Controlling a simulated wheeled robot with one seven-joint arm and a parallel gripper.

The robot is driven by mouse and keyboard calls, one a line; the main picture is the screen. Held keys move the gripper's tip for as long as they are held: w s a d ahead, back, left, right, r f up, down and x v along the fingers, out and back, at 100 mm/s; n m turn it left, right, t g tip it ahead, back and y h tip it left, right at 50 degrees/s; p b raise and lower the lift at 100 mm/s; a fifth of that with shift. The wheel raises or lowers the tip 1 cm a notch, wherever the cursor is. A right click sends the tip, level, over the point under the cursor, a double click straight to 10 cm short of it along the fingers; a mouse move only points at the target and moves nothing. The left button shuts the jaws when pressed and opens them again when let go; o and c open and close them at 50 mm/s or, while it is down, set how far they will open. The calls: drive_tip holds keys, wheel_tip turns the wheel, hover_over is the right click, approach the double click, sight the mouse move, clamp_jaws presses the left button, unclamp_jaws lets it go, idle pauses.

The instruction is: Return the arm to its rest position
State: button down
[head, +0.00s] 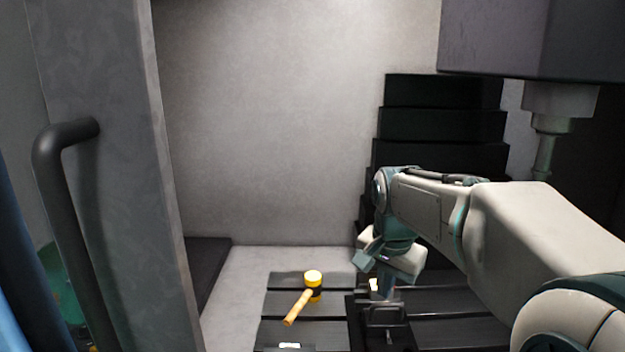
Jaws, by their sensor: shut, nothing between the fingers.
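My arm reaches in from the right, over the machine's work table, and bends downward at its wrist. My gripper (384,292) points down just above a dark vise-like fixture (386,318) on the table. The fingers are small and partly lost against the fixture, so I cannot tell whether they touch it. My gripper is shut and I see nothing held in it.
A machine head with a spindle (545,140) hangs at upper right. Black stepped covers (440,125) stand behind my arm. A grey door (110,180) with a handle stands left.

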drive_tip(key=s+f+n, duration=0.3)
drive_tip(key=s, duration=0.6)
drive_tip(key=s+d+f+n+t, duration=0.1)
drive_tip(key=s+f+n, duration=0.2)
drive_tip(key=s, duration=0.6)
drive_tip(key=shift+d+f+n+t, duration=0.3)
drive_tip(key=shift+f+n, duration=0.05)
drive_tip(key=shift+n, duration=0.45)
drive_tip(key=shift+s, duration=0.1)
